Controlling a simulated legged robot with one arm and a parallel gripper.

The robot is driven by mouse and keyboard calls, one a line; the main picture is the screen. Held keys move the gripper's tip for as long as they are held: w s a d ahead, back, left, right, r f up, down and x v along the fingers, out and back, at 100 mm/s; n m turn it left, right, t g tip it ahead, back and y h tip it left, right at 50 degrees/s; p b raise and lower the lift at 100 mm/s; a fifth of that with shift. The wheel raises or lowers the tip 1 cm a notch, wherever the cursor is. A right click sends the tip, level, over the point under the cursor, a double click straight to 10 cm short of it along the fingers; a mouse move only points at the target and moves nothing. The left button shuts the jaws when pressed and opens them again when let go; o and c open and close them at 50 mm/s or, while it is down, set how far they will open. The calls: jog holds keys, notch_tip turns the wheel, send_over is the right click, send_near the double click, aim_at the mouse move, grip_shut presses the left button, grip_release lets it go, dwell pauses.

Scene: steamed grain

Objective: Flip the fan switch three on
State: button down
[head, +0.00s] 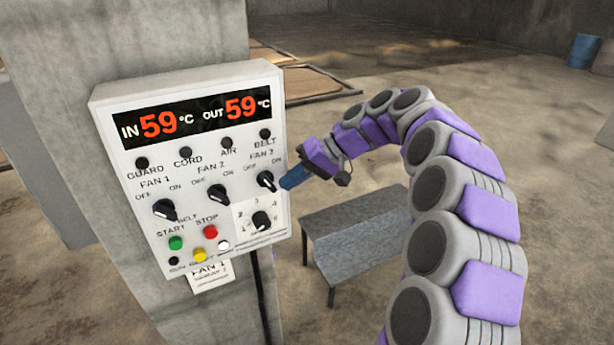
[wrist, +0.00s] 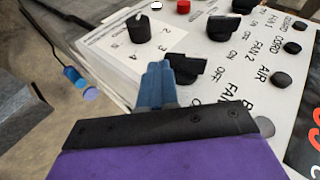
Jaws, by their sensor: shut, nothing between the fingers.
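The fan three switch (head: 266,181) is a black rotary knob at the right edge of the white control box, under the label FAN 3, with OFF left of ON above it. Its pale mark is at the lower right in the head view; I cannot tell its setting surely. My gripper (head: 288,182) has its blue fingertips shut and empty, just right of this knob. In the wrist view, the fingers (wrist: 158,80) overlap the near side of the fan three knob (wrist: 187,67) and partly hide it. I cannot tell whether they touch.
Fan two (head: 218,195) and fan one (head: 164,210) knobs sit to the left. A numbered selector (head: 261,221) lies just below. The box hangs on a concrete pillar (head: 60,60).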

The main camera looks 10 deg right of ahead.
jog(key=shift+a+f, duration=0.1)
jog(key=shift+a, duration=1.05)
jog(key=v, duration=0.2)
jog(key=shift+d+p, duration=0.35)
jog(key=shift+a, duration=0.55)
jog(key=shift+w+d, duration=0.1)
